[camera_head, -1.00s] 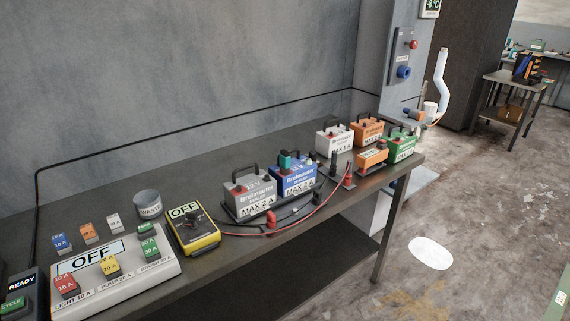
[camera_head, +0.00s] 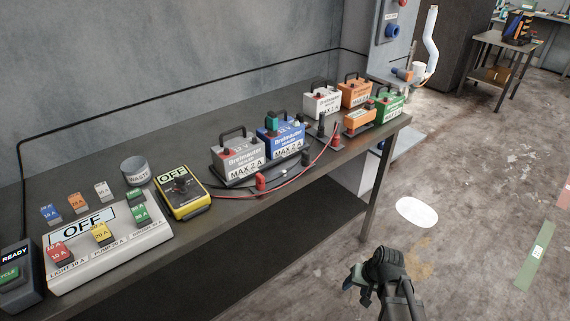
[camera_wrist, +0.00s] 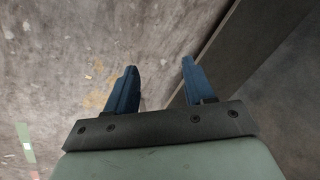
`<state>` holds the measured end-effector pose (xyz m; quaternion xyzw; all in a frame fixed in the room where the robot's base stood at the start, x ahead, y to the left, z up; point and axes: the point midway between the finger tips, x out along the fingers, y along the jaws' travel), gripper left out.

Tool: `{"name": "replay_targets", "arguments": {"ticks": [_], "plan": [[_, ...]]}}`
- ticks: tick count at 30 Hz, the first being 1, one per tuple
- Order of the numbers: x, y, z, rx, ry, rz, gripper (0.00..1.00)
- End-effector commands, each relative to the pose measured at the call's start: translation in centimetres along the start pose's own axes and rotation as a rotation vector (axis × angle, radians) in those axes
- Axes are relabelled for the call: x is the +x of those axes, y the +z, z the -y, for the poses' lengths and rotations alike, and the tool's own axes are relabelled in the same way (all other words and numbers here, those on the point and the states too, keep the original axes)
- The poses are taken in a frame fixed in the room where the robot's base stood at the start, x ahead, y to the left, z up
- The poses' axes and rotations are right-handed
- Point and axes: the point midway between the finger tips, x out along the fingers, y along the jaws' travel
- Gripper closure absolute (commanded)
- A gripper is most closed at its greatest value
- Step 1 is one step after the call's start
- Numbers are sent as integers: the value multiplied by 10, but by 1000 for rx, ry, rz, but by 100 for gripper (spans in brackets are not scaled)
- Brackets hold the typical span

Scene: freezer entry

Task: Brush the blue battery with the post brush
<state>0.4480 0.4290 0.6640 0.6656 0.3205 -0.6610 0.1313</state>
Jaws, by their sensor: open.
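The blue battery (camera_head: 280,137) stands upright on the bench, between the grey battery (camera_head: 238,155) and a black upright item (camera_head: 321,126). A small teal block (camera_head: 272,121) sits at the top of the blue battery on its left. I cannot tell for sure which item is the post brush. My gripper (camera_head: 357,288) is in front of the bench, over the floor, well away from the batteries. In the wrist view my gripper (camera_wrist: 158,68) has its two blue fingers apart, with nothing between them.
White (camera_head: 321,102), orange (camera_head: 355,92) and green (camera_head: 386,107) batteries stand at the bench's far end. Red and black leads (camera_head: 290,175) lie before the blue battery. A yellow meter (camera_head: 182,192), waste cup (camera_head: 135,170) and switch panel (camera_head: 108,240) are at left. The floor is open.

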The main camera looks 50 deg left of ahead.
Motion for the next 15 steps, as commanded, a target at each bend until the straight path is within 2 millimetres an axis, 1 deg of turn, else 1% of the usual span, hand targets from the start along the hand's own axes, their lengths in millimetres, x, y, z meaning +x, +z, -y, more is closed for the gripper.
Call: {"name": "replay_targets", "arguments": {"ticks": [1, 5, 6, 8, 9, 11, 12, 14, 15], "plan": [[-10, -17, 23, -11, -35, -30, 47], [-39, -50, 83, -5, -143, -101, 47], [-50, -60, 102, 3, -181, -122, 47], [-67, -74, 131, 23, -245, -151, 47], [-79, -84, 150, 43, -290, -170, 47], [-99, -97, 179, 79, -364, -193, 47], [-112, -106, 196, 111, -415, -207, 47], [-135, -119, 223, 169, -500, -221, 47], [-151, -128, 239, 217, -562, -227, 47]]}}
